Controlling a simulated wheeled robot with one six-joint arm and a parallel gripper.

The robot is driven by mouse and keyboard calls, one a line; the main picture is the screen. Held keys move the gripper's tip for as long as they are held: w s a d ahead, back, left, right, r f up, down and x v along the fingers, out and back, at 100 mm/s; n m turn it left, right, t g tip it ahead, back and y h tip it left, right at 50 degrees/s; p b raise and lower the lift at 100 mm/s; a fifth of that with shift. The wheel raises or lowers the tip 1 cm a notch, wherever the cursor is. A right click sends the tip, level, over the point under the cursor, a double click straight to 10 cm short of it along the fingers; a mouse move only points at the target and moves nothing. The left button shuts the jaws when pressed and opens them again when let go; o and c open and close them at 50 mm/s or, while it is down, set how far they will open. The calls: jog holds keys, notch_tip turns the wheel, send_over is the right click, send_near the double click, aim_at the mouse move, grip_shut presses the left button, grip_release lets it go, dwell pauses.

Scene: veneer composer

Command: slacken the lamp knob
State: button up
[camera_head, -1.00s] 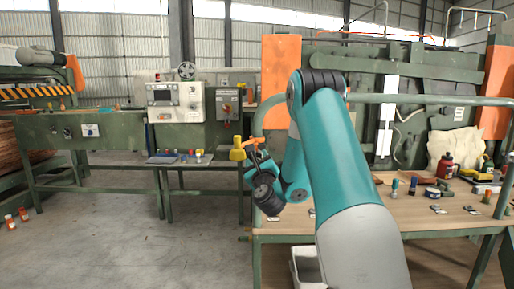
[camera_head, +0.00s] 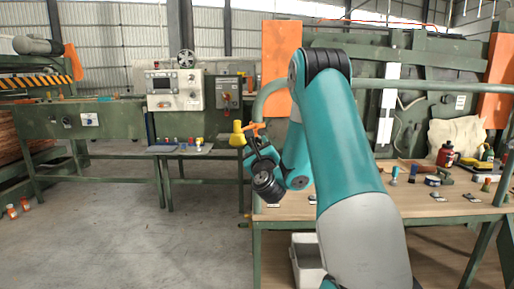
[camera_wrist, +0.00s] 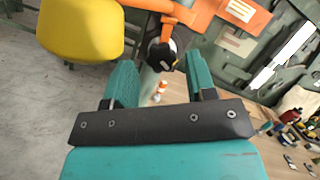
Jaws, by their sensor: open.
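The yellow lamp (camera_head: 237,134) hangs from an orange arm (camera_head: 257,127) at the left end of the workbench. In the wrist view the yellow lamp head (camera_wrist: 80,28) is at top left, with the orange arm (camera_wrist: 205,17) running to the right. A dark round knob with a pale face (camera_wrist: 162,55) sits below the orange arm. My gripper (camera_wrist: 161,72) is open, its two teal fingers apart. In that view the knob appears between the fingertips, just beyond them; contact cannot be told. My gripper (camera_head: 257,143) looks small in the head view, and the knob is not distinct there.
The wooden bench (camera_head: 290,208) carries bottles, knobs and small plates at right. A green tubular rail (camera_head: 420,85) runs above it. A white bin (camera_head: 307,262) stands underneath. A control box (camera_head: 176,90) stands behind left.

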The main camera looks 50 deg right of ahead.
aim_at(257, 142)
jog(key=shift+r, duration=0.1)
jog(key=shift+w+d+p, duration=0.3)
jog(key=shift+d+p, duration=0.05)
jog(key=shift+p, duration=0.25)
jog(key=shift+w+d+p, duration=0.5)
jog(key=shift+d, duration=0.05)
jog(key=shift+c, duration=0.2)
